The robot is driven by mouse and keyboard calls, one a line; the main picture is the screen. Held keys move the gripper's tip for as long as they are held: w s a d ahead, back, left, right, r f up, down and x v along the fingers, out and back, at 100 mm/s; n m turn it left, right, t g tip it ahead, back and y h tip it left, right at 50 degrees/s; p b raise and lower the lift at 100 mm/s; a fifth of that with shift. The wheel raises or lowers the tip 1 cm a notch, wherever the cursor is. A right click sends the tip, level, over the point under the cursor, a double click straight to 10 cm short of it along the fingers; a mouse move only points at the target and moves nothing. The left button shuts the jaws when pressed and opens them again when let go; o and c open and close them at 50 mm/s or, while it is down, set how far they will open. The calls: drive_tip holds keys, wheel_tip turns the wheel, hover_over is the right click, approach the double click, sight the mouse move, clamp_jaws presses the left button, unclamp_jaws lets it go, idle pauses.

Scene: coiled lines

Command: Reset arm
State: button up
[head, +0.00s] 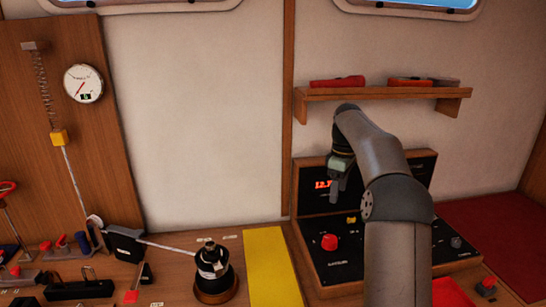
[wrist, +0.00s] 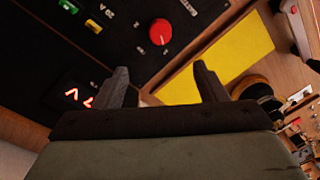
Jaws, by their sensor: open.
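My gripper (wrist: 163,88) is open and empty in the wrist view, with its two dark fingers apart. In the head view my gripper (head: 339,185) hangs in front of the black control panel, below the wall shelf. The panel (head: 345,262) carries a red knob (head: 329,241), a small yellow part (head: 351,219) and a red lit display (head: 322,184), partly hidden by my gripper and arm. The red knob also shows in the wrist view (wrist: 160,32), beyond the fingers and apart from them.
A yellow mat (head: 268,268) lies left of the panel. A black winch-like drum (head: 214,272) stands beside it, with a white line running left. A wooden shelf (head: 380,93) holds red and orange items. A gauge (head: 83,83) and spring (head: 43,85) are on the left board.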

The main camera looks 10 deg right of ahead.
drive_tip(key=s+a+r+m+h, duration=0.1)
drive_tip(key=s+a+m, duration=0.2)
drive_tip(key=s+a, duration=1)
drive_tip(key=s+a+f+m, duration=0.2)
drive_tip(key=s+f, duration=0.1)
drive_tip(key=s, duration=0.5)
drive_tip(key=s+a+f+m, duration=0.2)
drive_tip(key=s+f, duration=0.2)
drive_tip(key=s, duration=0.4)
drive_tip(key=s+a+f+m+t, duration=0.1)
drive_tip(key=s+a+f+m, duration=0.1)
drive_tip(key=s, duration=0.6)
drive_tip(key=shift+s+f+y, duration=0.2)
drive_tip(key=shift+f+y, duration=0.1)
drive_tip(key=shift+f, duration=0.5)
